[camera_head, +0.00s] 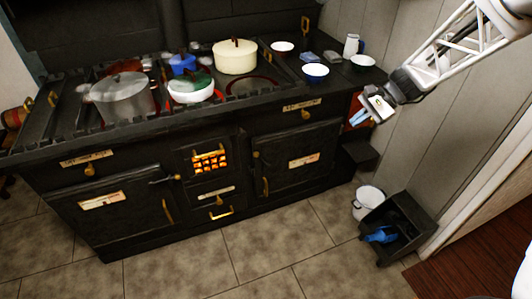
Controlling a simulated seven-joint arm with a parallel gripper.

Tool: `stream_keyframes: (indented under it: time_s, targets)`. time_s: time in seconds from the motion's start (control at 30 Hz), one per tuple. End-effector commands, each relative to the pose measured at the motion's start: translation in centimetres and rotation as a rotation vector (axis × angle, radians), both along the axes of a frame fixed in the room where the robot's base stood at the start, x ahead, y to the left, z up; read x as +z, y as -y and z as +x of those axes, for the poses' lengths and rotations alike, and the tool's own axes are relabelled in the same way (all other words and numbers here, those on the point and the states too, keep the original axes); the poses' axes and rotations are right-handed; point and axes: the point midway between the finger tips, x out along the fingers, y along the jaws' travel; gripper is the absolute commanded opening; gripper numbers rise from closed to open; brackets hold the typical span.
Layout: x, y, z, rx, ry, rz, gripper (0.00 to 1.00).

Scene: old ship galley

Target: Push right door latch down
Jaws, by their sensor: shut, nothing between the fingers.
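The black stove has a right door (300,158) with a pale label plate. A small brass latch piece (256,155) shows at this door's upper left edge. A brass handle (265,187) hangs below it. It is too small to tell exactly how the latch is turned. My gripper (360,117) is at the upper right, to the right of the stove's front corner. It is shut and empty, pointing down and left. It is well apart from the right door and its latch.
Pots (123,94) and a cream pot (235,57) stand on the stove top, with bowls (316,72) at its right. The left door (112,212) is closed. A white bucket (368,202) and dark bin (407,222) stand lower right. The tiled floor in front (265,245) is clear.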

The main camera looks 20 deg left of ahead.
Motion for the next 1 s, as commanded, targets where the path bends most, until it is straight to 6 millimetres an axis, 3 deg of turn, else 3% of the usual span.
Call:
stream_keyframes:
  time_s: [1.0]
  targets:
    - [-12.3,-9.6,11.0,-0.147,-0.286,0.190,0.00]
